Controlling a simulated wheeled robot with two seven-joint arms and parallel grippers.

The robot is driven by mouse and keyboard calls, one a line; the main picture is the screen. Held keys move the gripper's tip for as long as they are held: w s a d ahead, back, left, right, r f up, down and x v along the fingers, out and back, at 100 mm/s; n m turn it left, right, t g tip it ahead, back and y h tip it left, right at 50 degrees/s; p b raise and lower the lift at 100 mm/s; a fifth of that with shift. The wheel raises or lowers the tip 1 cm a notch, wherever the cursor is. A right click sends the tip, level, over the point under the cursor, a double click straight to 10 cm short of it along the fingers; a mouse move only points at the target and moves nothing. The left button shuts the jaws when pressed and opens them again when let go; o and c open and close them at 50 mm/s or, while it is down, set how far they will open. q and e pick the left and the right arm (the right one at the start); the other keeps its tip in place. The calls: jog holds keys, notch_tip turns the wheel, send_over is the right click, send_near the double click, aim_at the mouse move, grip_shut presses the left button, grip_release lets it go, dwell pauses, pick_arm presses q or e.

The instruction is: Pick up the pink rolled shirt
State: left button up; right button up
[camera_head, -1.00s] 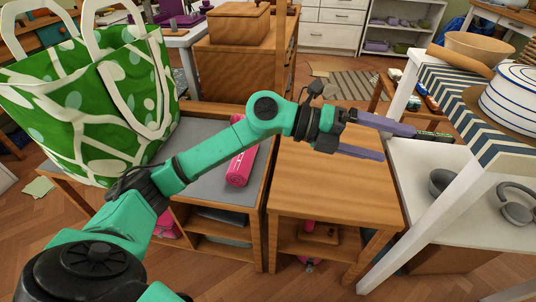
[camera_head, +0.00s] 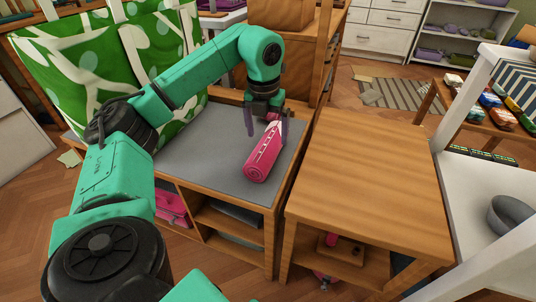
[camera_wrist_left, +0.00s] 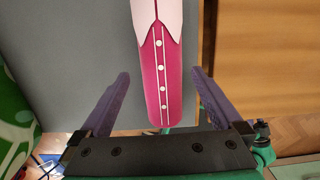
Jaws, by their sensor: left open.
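The pink rolled shirt (camera_head: 263,158) lies on the grey top of a low wooden shelf unit, near its right edge. In the left wrist view the rolled shirt (camera_wrist_left: 160,75) has a dark pink end with a row of white dots and a paler pink part beyond. My left gripper (camera_head: 266,128) is over the far part of the roll. Its two purple fingers (camera_wrist_left: 160,95) are open, one on each side of the roll, with gaps between them and it. My right gripper is not in view.
A green patterned bag (camera_head: 90,70) stands on the left of the grey top (camera_head: 205,160). A bare wooden table (camera_head: 365,170) stands just to the right. A white table (camera_head: 480,200) with a grey bowl (camera_head: 512,215) is farther right.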

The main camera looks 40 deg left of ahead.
aim_at(267, 142)
pick_arm(q)
notch_tip(267, 142, down, 5)
jog(key=b, duration=0.2)
jog(key=shift+s+d+r+b, duration=0.1)
jog(key=shift+b, duration=0.2)
jog(key=shift+f, duration=0.35)
jog(key=shift+r, duration=0.1)
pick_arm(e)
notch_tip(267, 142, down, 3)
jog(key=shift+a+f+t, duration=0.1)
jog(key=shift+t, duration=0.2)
pick_arm(q)
jog(key=c, duration=1.3)
jog(key=shift+c, duration=0.2)
jog(key=shift+r, duration=0.15)
